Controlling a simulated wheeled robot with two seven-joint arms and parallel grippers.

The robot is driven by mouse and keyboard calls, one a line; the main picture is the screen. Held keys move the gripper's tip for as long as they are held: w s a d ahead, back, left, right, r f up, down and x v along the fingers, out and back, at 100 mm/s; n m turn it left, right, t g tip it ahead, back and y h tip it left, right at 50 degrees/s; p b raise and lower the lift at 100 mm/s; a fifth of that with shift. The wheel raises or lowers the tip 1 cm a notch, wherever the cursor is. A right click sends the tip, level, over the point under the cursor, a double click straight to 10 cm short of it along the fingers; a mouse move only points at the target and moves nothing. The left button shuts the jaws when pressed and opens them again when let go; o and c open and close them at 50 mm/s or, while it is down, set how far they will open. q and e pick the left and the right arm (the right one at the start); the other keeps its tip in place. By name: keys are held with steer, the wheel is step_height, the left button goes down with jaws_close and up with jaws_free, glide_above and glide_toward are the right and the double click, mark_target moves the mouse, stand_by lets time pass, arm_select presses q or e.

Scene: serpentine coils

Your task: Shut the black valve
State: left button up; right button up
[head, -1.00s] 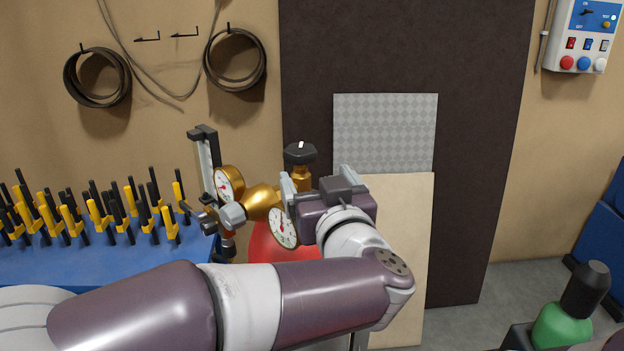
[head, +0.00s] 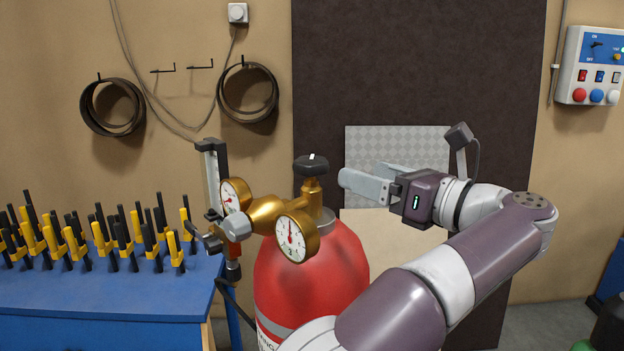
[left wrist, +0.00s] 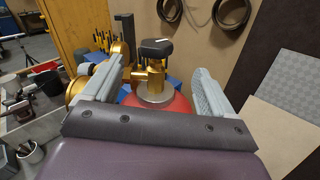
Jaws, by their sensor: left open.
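The black valve (head: 311,165) is a dark knob with a small white mark, on a brass fitting (head: 312,190) atop a red gas cylinder (head: 330,265). Two round gauges (head: 297,238) and a brass regulator (head: 265,210) sit to its left. My left gripper (head: 362,176) is open and empty, to the right of the valve and apart from it, its fingers pointing left. In the left wrist view, the black valve (left wrist: 155,47) shows ahead, between the two spread fingers. My right gripper is not in view.
A blue table (head: 110,295) with several yellow-and-black clamps (head: 75,240) stands at the left. Behind are a dark wall panel (head: 420,70), a grey patterned sheet (head: 400,145) and a pale board (head: 385,225). A switch box (head: 590,65) hangs at the right.

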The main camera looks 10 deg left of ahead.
mark_target(313, 160)
arm_select(q)
steer(key=w+a+p, duration=0.1)
steer(key=a, duration=0.2)
steer(key=w+a+n+p, duration=0.1)
steer(key=w+a+p, duration=0.1)
steer(key=a, duration=0.2)
steer(key=w+a+n+p, duration=0.1)
steer(key=w+a, duration=0.1)
steer(key=a, duration=0.1)
steer(key=shift+a+p, duration=0.35)
steer(key=shift+p, duration=0.05)
steer(key=shift+w+a+f, duration=0.15)
steer(key=shift+w+a, duration=0.1)
steer(key=shift+a, duration=0.1)
